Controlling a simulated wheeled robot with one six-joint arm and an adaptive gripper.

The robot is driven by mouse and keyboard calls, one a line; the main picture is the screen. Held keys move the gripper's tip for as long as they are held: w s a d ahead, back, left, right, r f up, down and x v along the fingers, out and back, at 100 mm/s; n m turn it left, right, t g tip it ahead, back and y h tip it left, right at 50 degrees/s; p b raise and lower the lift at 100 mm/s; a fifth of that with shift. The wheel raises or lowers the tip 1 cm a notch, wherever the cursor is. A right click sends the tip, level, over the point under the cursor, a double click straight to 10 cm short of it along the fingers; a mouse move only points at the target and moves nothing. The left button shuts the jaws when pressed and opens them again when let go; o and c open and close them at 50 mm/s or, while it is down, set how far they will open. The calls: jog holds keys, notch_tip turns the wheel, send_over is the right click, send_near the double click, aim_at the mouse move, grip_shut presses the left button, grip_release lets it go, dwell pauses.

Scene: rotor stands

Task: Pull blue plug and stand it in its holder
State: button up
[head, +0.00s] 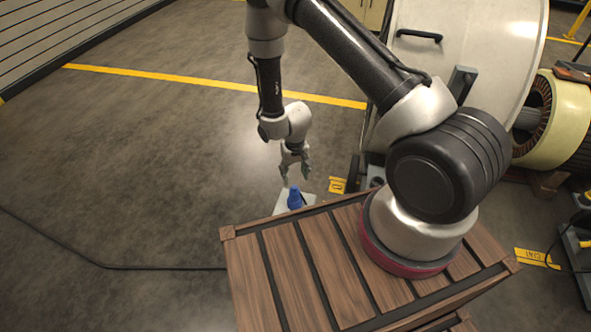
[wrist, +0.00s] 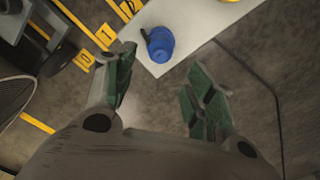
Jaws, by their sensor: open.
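The blue plug (head: 295,198) stands on a pale flat surface (head: 308,202) just beyond my wooden-topped base. In the wrist view the blue plug (wrist: 160,45) shows from above, with a small dark part at its upper left, near the edge of the pale board (wrist: 195,32). My gripper (head: 295,173) is open and empty above the plug, pointing down. In the wrist view its green-padded fingers (wrist: 160,66) are spread, with the plug ahead of the gap between them, not gripped. I cannot make out a holder for the plug.
A large pale drum-shaped housing (head: 470,60) and a yellowish rotor part (head: 562,120) stand at right. Yellow number tags (wrist: 106,35) lie on the floor at left of the pale board. A small yellow thing (wrist: 229,1) shows at the top edge. Open floor (head: 150,170) lies left.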

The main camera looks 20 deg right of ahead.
aim_at(295, 187)
notch_tip(295, 187, down, 8)
jog(key=shift+f, duration=0.2)
dwell(0.3)
jog(key=c, duration=0.9)
jog(key=shift+r, duration=3.75)
jog(key=shift+s, duration=0.25)
jog(key=w+d+r, duration=0.2)
jog(key=r, duration=0.6)
jog(key=w+d+r, duration=0.2)
jog(key=d+r, duration=0.1)
jog(key=r, duration=0.5)
jog(key=w+d+r, duration=0.2)
jog(key=d+r, duration=0.1)
jog(key=r, duration=0.6)
jog(key=shift+d, duration=0.1)
